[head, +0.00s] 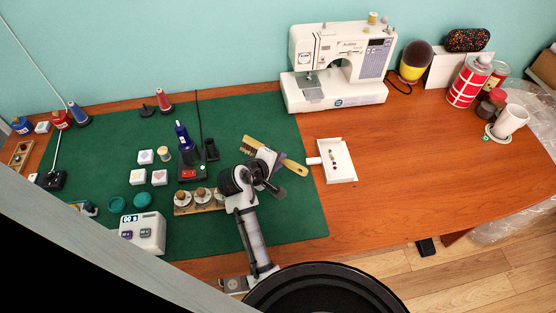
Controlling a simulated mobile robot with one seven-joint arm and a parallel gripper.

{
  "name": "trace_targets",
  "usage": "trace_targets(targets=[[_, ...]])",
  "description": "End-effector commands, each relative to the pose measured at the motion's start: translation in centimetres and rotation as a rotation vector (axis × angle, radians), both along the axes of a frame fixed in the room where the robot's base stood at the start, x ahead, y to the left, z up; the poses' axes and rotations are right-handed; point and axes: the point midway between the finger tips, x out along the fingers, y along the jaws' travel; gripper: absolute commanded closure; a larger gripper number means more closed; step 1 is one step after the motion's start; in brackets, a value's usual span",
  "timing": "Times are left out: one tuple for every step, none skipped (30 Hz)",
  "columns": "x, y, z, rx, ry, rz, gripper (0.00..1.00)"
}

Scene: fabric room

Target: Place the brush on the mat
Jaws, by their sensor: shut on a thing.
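The brush (292,165) has a pale wooden handle pointing right and darker bristles at its left end. My gripper (268,158) is shut on the brush near its middle, and the jaws hide part of it. The green mat (285,215) lies flat on the left part of the wooden table. The brush shows over the mat's right part, with its handle end close to the mat's right edge. I cannot tell whether the brush touches the mat or hangs just above it.
A white tray (348,174) with small items stands right of the mat. A sewing machine (337,62) stands behind. A wooden rack with corked jars (213,208) and a blue-tipped tool on a black-and-red base (188,173) sit left of my gripper. The mat's front right is bare.

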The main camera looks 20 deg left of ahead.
Motion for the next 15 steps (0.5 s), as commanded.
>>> trace_targets(targets=[[0.01,0.01,0.04,0.0,-0.001,0.0,1.0],[0.02,0.01,0.04,0.0,-0.001,0.0,1.0],[0.0,0.01,-0.01,0.0,0.0,0.0,1.0],[0.0,0.0,-0.1,0.0,0.0,0.0,1.0],[0.01,0.0,-0.2,0.0,0.0,0.0,1.0],[0.01,0.0,-0.34,0.0,0.0,0.0,1.0],[0.01,0.01,-0.27,0.0,0.0,0.0,0.78],[0.01,0.01,-0.25,0.0,0.0,0.0,0.74],[0.0,0.01,-0.24,0.0,0.0,0.0,0.69],[0.0,0.01,-0.24,0.0,0.0,0.0,0.65],[0.0,0.01,-0.24,0.0,0.0,0.0,0.61],[0.01,0.01,-0.24,0.0,0.0,0.0,0.6],[0.01,0.01,-0.24,0.0,0.0,0.0,0.6],[0.01,0.01,-0.24,0.0,0.0,0.0,0.6],[0.0,0.01,-0.23,0.0,0.0,0.0,0.6]])
